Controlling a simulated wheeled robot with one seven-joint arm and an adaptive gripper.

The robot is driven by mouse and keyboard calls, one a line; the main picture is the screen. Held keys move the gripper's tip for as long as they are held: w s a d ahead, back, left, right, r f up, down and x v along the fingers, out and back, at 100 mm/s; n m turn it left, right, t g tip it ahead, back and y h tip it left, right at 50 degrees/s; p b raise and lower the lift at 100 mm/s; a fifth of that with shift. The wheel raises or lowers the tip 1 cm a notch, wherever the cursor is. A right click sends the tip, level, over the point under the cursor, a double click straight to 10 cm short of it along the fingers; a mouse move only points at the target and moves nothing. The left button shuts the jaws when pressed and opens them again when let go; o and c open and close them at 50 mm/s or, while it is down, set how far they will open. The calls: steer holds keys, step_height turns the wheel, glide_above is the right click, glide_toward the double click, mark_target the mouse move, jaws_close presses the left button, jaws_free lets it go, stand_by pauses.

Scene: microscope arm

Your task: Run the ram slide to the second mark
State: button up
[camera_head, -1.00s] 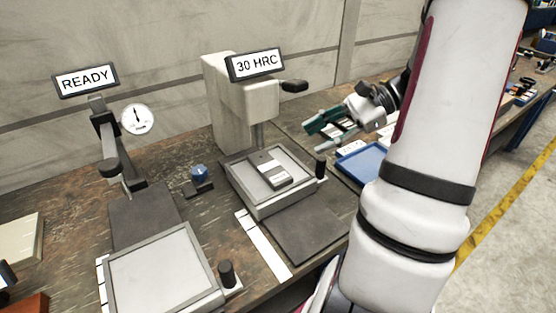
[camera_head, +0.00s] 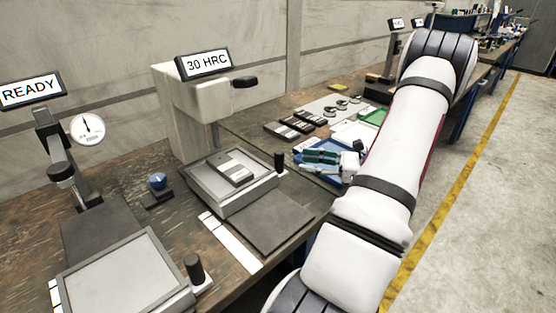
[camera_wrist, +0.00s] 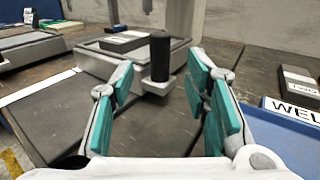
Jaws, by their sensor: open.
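The slide (camera_head: 237,207) under the 30 HRC tester is a pale tray-like stage with a dark upright knob (camera_head: 279,161) at its right corner. A grey block (camera_head: 232,167) lies on it. A white strip with dividing lines (camera_head: 230,241) runs along the bench in front of the slide. I cannot tell which line is the second mark. My gripper (camera_head: 322,157) has teal fingers, is open and empty, and points left towards the knob. In the wrist view, the knob (camera_wrist: 160,55) stands ahead, between the open fingers (camera_wrist: 165,90) in the picture, apart from them.
A blue tray (camera_head: 318,172) lies beneath my gripper. A second stage (camera_head: 120,278) with its own dark knob (camera_head: 194,268) stands at the front left, by the READY sign (camera_head: 31,91). A blue-topped knob (camera_head: 157,181) stands between the stations. A dark flat plate (camera_head: 267,223) lies right of the white strip.

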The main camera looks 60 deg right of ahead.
mark_target(279, 158)
steer(key=x, duration=0.8)
steer(key=shift+w+a, duration=0.15)
steer(key=shift+w, duration=0.25)
steer(key=shift+c, duration=0.3)
jaws_close()
